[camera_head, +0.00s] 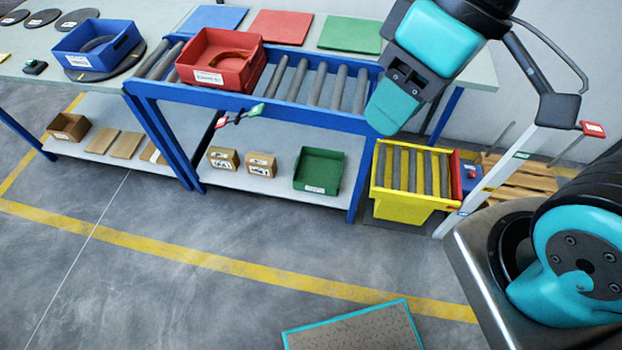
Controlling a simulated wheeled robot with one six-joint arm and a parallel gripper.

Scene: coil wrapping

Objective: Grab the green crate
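The green crate (319,171) is a small open bin with a white label on its front. It stands on the lower shelf under the roller conveyor, at the shelf's right end, and looks empty. The end of my arm, in teal and black (398,92), hangs at the upper right, in front of the conveyor's right end. It is well apart from the green crate. I cannot make out separate fingers on it, so its opening does not show.
Two small cardboard boxes (241,161) stand left of the green crate. A yellow bin (410,185) with rollers stands on the floor to its right. Above are the blue conveyor frame (290,108) and a red crate (219,62).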

